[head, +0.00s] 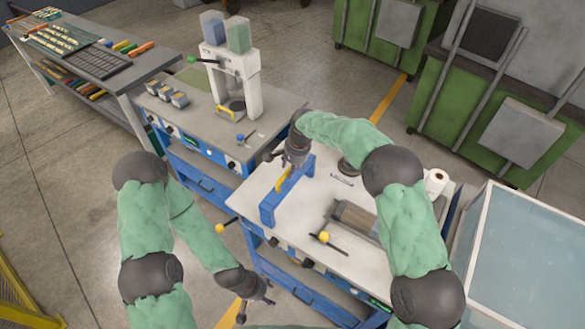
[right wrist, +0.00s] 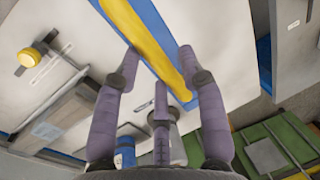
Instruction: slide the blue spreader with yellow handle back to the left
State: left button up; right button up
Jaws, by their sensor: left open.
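The blue spreader (head: 270,211) lies slantwise across the left part of the white worktable (head: 323,208), with its yellow handle (head: 284,182) on top. My right gripper (head: 293,164) is over the far end of the handle. In the right wrist view, its fingers (right wrist: 158,62) stand apart and look open. The yellow handle (right wrist: 138,32) and blue bar (right wrist: 157,22) run between or just beyond them; contact cannot be told. My left gripper (head: 258,300) is open and empty, low in front of the table's left front corner.
A second workbench (head: 222,150) with a white press (head: 240,80) stands to the left, close to the table. A brown tray (head: 354,218), a yellow-knobbed lever (head: 324,237) and a white roll (head: 435,182) are on the worktable. A glass-topped case (head: 525,250) is at right.

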jog(key=shift+a, duration=0.15)
jog(key=shift+r, duration=0.1)
jog(key=v, duration=1.1)
jog(key=shift+r, duration=0.4)
jog(key=shift+s, duration=0.1)
